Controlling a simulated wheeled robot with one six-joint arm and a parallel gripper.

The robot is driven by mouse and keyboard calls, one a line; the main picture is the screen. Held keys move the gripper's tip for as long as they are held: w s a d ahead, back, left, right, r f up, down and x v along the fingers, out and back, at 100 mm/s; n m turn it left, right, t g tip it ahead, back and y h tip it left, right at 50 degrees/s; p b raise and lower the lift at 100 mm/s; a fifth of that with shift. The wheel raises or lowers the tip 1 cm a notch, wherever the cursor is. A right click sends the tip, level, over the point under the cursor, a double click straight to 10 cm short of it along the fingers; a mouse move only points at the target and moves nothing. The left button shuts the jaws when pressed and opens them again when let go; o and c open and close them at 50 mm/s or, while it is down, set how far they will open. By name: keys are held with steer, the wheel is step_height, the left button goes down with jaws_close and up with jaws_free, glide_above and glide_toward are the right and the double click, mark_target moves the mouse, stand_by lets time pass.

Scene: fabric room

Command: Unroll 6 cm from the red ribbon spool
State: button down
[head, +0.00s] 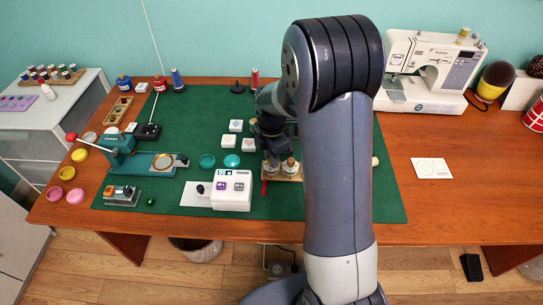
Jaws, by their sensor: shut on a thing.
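A small wooden stand (289,178) on the green mat holds spools (290,166) seen partly from above. A narrow red strip (264,187), which looks like the ribbon's end, shows at the stand's left front. The red spool itself is mostly hidden by my gripper and arm. My gripper (271,156) points down at the left part of the stand and is shut. The hold seems to be on the red ribbon, but the fingertips are too small and dark to show it clearly.
A white device with a display (232,190) stands just left of the stand. A green press (120,145) is farther left. A sewing machine (432,68) is at the back right. The mat's front right is clear.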

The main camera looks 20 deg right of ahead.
steer(key=shift+n, duration=0.8)
steer(key=c, duration=1.2)
jaws_free()
steer(key=shift+c, duration=0.2)
step_height(320, 180, up, 11)
steer(key=shift+f, duration=0.1)
step_height(320, 180, down, 11)
steer(key=shift+r, duration=0.2)
steer(key=shift+f, duration=0.1)
